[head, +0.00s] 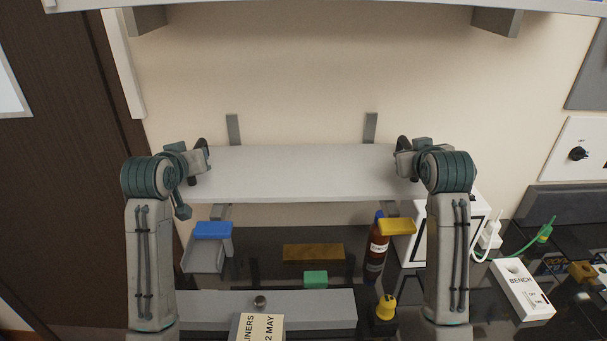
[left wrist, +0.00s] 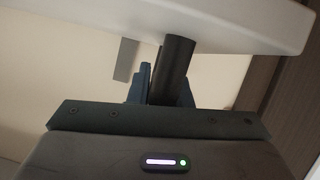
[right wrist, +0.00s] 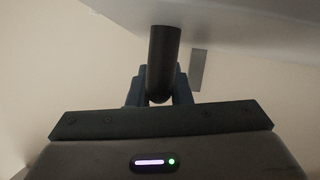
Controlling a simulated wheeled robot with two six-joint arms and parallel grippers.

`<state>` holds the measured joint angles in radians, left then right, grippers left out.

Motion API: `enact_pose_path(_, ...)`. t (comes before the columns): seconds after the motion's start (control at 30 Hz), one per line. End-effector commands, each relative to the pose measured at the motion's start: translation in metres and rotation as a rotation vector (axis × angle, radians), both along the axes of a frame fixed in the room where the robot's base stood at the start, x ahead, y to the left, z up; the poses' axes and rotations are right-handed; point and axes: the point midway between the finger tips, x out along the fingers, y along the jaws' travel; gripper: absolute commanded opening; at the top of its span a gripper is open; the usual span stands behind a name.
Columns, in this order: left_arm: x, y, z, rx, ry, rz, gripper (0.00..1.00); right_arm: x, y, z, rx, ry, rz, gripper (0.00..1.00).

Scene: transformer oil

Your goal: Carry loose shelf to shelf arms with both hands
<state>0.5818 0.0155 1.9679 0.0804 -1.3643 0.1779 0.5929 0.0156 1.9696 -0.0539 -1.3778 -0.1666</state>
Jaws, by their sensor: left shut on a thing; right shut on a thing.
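The loose shelf (head: 300,172), a long pale grey board, is held roughly level between my two grippers, in front of the wall. My left gripper (head: 199,160) is at its left end and my right gripper (head: 405,158) at its right end. In the left wrist view, the jaws are shut on a black peg (left wrist: 172,68) under the board (left wrist: 225,18). In the right wrist view, they are shut on a similar black peg (right wrist: 163,62). Two grey shelf arms, left (head: 232,130) and right (head: 371,127), show above the board's back edge and partly below it; the board hides their middles.
Below are a dark bench, a blue-topped grey holder (head: 212,230), a brown bottle (head: 376,250), a yellow block (head: 397,227), a green block (head: 315,279) and a white box (head: 413,235). An upper shelf (head: 330,5) hangs above. Bare wall lies between.

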Motion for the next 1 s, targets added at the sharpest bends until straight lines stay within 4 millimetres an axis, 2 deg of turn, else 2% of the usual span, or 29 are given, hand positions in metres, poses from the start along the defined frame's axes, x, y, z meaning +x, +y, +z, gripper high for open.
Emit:
enact_pose_path(0.03, 0.0, 0.0, -0.001, 0.0, -0.003, 0.001, 0.0, 0.0, 0.0, -0.001, 0.0, -0.004, 0.0, 0.0)
enact_pose_path(0.07, 0.0, 0.0, -0.002, 0.0, 0.0, 0.0, 0.24, 0.0, 0.0, -0.002, 0.0, -0.001, 0.0, 0.24)
enact_pose_path(0.13, 0.0, 0.0, -0.001, 0.0, 0.0, 0.0, 0.38, 0.0, 0.0, -0.002, 0.0, -0.001, 0.0, 0.38)
enact_pose_path(0.17, 0.0, 0.0, -0.001, 0.0, 0.0, 0.0, 0.4, 0.0, 0.0, -0.002, 0.0, -0.001, 0.0, 0.4)
enact_pose_path(0.67, -0.002, 0.0, 0.0, 0.0, -0.001, 0.0, 0.4, 0.0, 0.0, -0.002, 0.0, 0.0, 0.0, 0.4)
enact_pose_path(0.83, -0.02, 0.002, 0.007, 0.001, -0.002, 0.0, 0.4, 0.0, 0.0, -0.002, 0.0, 0.0, 0.0, 0.4)
enact_pose_path(1.0, -0.054, 0.004, 0.021, 0.001, -0.004, 0.001, 0.4, 0.0, 0.0, -0.002, 0.0, 0.0, 0.0, 0.4)
